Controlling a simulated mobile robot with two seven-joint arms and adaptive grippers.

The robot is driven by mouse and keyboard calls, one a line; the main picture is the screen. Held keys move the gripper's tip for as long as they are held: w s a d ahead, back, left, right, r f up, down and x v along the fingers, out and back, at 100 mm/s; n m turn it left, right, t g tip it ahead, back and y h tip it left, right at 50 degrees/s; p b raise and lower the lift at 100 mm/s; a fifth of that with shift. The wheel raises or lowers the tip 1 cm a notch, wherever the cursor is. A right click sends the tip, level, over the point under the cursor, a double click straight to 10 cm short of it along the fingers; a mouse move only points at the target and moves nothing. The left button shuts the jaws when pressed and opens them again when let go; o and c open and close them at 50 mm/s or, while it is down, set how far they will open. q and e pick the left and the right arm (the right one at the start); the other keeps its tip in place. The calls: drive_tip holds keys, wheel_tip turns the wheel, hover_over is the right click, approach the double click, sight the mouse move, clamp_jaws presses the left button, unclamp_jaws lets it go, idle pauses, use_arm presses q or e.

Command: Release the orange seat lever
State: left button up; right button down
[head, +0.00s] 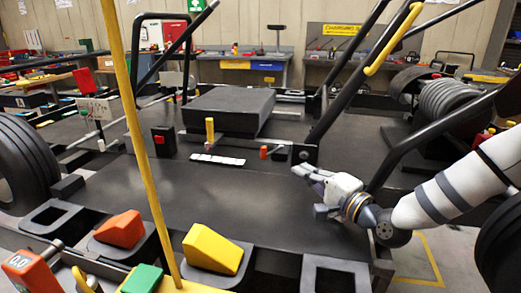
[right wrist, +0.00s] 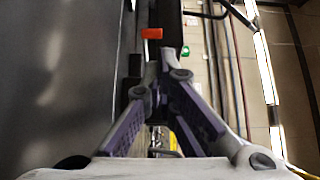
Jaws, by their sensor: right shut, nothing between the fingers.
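The orange seat lever (head: 266,152) is a small orange grip on a short dark bar beside the black seat block (head: 229,109), in the middle of the kart floor. My right gripper (head: 306,178) is to the right of the lever and nearer the camera, apart from it. In the right wrist view the orange grip (right wrist: 152,33) shows beyond the fingertips (right wrist: 160,68), slightly left of them, with a gap between. The fingers are together and hold nothing. My left gripper is not in view.
A black tube frame (head: 345,85) with a yellow grip rises behind the right gripper. A tall yellow rod (head: 130,110) crosses the left. Orange (head: 120,228) and yellow (head: 212,248) wedge pedals stand in front. The dark floor panel (head: 215,190) between is clear.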

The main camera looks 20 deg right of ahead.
sight(265, 150)
drive_tip(key=w, duration=0.2)
drive_tip(key=shift+w+a+f+b, duration=0.3)
drive_tip(key=shift+a+f+b, duration=0.05)
drive_tip(key=shift+a+b, duration=0.05)
drive_tip(key=w, duration=0.3)
drive_tip(key=w+a+b, duration=0.1)
drive_tip(key=w, duration=0.2)
drive_tip(key=w+a, duration=0.1)
drive_tip(key=w, duration=0.2)
drive_tip(key=shift+r, duration=0.15)
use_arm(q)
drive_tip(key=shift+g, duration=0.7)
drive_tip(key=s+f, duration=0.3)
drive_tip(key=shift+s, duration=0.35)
use_arm(e)
drive_tip(key=shift+w+r, duration=0.15)
drive_tip(key=shift+w, duration=0.15)
